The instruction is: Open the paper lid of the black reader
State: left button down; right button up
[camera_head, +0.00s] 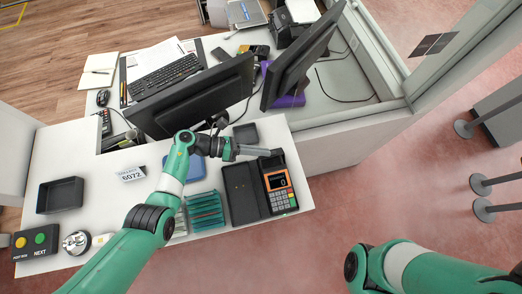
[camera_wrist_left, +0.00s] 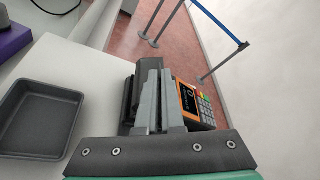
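The black reader (camera_head: 280,190) has an orange-framed screen showing 0 and a keypad. It lies near the counter's front right edge, and its screen and keys also show in the right wrist-side picture of the left wrist view (camera_wrist_left: 188,100). Its dark paper lid (camera_head: 271,162) is at the far end, partly covered by my gripper; I cannot tell how far it is raised. My left gripper (camera_head: 280,153) reaches over that far end from the left. Its grey fingers (camera_wrist_left: 160,90) are together, with nothing visible between them. My right gripper is out of view.
A black tray (camera_head: 240,194) lies directly left of the reader, with a teal rack (camera_head: 206,211) beyond it. A small dark tray (camera_head: 246,133) and monitors (camera_head: 195,95) stand behind. The counter edge is close on the reader's right.

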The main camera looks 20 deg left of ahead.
pick_arm(q)
jog(key=c, duration=1)
grip_release()
jog(key=shift+c, duration=0.2)
jog(key=v, duration=1.1)
jog(key=shift+a+r, duration=0.2)
jog(key=shift+a, duration=0.05)
jog(key=shift+o, duration=0.3)
jog(key=shift+s, duration=0.1)
